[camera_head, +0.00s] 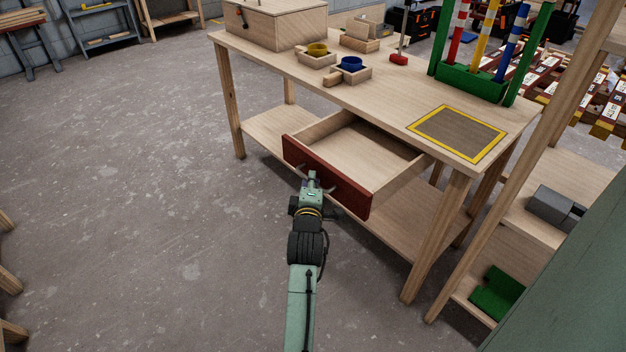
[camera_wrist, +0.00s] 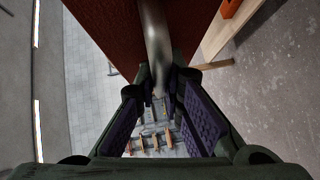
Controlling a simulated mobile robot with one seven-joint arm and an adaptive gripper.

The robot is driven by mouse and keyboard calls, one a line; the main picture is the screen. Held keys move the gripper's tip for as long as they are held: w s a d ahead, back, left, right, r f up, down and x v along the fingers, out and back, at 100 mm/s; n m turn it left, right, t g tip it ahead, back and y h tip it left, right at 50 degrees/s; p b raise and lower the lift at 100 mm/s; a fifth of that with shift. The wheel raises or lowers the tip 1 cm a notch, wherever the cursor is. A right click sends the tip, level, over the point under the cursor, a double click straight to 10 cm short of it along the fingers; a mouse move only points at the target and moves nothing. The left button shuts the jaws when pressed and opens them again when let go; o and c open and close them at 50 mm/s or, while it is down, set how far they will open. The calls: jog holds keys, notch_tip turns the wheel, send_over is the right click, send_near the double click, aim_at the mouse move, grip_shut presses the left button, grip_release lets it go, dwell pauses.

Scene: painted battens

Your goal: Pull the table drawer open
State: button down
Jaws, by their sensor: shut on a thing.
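The table drawer (camera_head: 345,187) has a dark red front and stands pulled well out from under the wooden table (camera_head: 388,92). Its inside is bare wood, and no object shows in it. My gripper (camera_head: 312,178) is at the middle of the drawer front, on its outer side. In the wrist view my gripper (camera_wrist: 162,95) has its fingertips closed around the curved metal handle (camera_wrist: 155,40), with the red drawer front (camera_wrist: 105,30) just beyond. In the head view the handle is mostly hidden behind my gripper.
A wooden shelf (camera_head: 545,215) stands at right.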

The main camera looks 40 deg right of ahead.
jog(key=c, duration=1.7)
grip_release()
jog(key=v, duration=1.2)
jog(key=shift+r, duration=0.1)
